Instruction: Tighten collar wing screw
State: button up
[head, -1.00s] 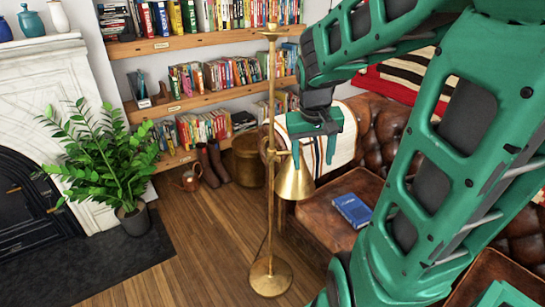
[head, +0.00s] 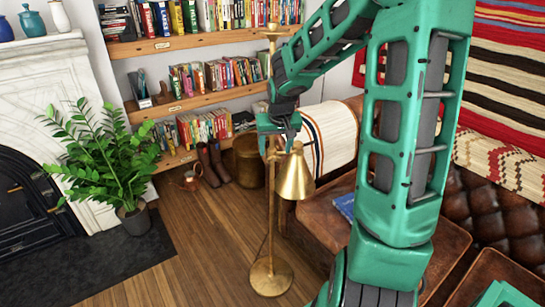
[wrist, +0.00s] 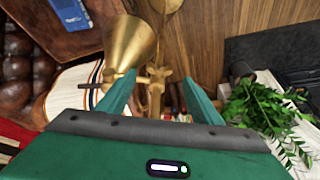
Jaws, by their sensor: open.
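The brass floor lamp (head: 271,215) stands upright, with its cone shade (head: 294,178) hanging on the right of the pole. My gripper (head: 278,150) is at the pole, near the collar height just above the shade. In the wrist view, my gripper (wrist: 160,77) is open, with one green finger on each side of the brass collar (wrist: 154,88). A small winged brass piece, seemingly the wing screw (wrist: 161,73), shows between the fingertips. I cannot tell whether either finger touches it. The shade also shows in the wrist view (wrist: 130,42), close beyond the left finger.
A leather sofa (head: 325,215) with a blue book (head: 345,205) is right of the lamp. Bookshelves (head: 190,96), boots and a brass bin (head: 247,160) stand behind. A potted plant (head: 115,165) is at left. The wooden floor (head: 200,240) left of the lamp is clear.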

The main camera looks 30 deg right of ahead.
aim_at(273, 157)
jog(key=shift+x, duration=2.5)
jog(key=shift+c, duration=0.6)
jog(key=shift+a, duration=0.1)
jog(key=c, duration=0.9)
